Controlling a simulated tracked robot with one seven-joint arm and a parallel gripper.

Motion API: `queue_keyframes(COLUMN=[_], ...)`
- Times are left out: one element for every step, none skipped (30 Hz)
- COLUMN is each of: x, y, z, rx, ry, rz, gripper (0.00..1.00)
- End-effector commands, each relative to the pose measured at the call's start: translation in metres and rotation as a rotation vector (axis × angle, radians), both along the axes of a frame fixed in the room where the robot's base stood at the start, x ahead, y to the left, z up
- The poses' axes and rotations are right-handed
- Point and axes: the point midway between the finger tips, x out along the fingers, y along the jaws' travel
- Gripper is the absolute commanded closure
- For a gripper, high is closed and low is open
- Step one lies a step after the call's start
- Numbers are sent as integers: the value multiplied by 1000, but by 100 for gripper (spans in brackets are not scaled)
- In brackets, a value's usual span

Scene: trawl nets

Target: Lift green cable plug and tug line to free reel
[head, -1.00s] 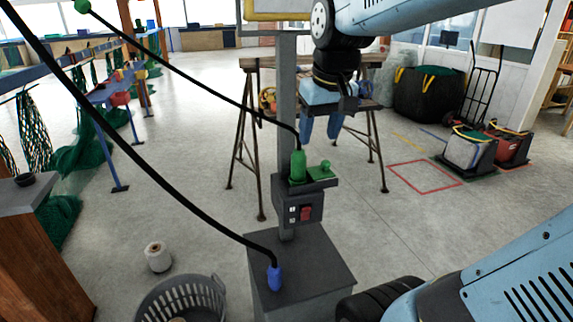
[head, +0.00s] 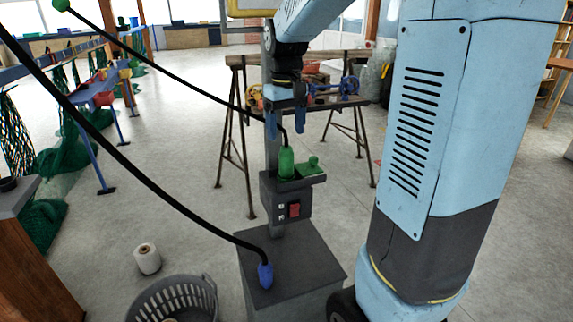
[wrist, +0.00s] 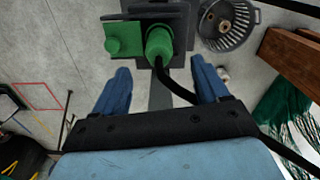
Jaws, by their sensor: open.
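The green cable plug (head: 286,163) stands upright on the bracket of the grey post, with a black cable leaving its top. Beside it on the right is a green block with a knob (head: 309,167). My gripper (head: 285,128) is open just above the plug, its blue fingers pointing down on either side of the cable. In the wrist view the plug (wrist: 158,45) lies between and beyond the fingertips (wrist: 160,66), not gripped. The cable runs up left to a green end (head: 61,5). The reel cannot be made out for certain.
A blue plug (head: 265,274) with a thick black cable sits on the grey pedestal (head: 315,262). A control box with a red switch (head: 294,210) is below the bracket. A grey basket (head: 205,285) and a white spool (head: 147,258) are at lower left. A trestle table (head: 235,60) stands behind.

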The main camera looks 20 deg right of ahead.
Motion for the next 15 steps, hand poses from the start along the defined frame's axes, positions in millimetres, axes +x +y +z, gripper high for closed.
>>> queue_keyframes(x=[0, 0, -1, -1, 0, 0, 0, 0, 0, 0, 0, 0, 0, 0, 0], y=[0, 1, 1, 1, 1, 1, 1, 1, 1, 1, 0, 0, 0, 0, 0], z=[-11, -16, -23, -28, -32, -38, -42, -45, -49, -51, -53, -55, -56, -57, -59], rx=[0, 0, 0, 0, 0, 0, 0, 1, 1, 0, 0, 0, 0, 0, 0], ry=[5, 4, 5, 4, 3, 3, 2, 2, 2, 2, 1, 0, 0, 1, 1], rz=[1, 1, 1, 1, 1, 1, 1, 1, 1, 1, 1, 1, 1, 1, 1], gripper=[26, 26, 26, 26, 26, 26, 26, 26, 26, 26, 26, 26, 26, 26, 26])
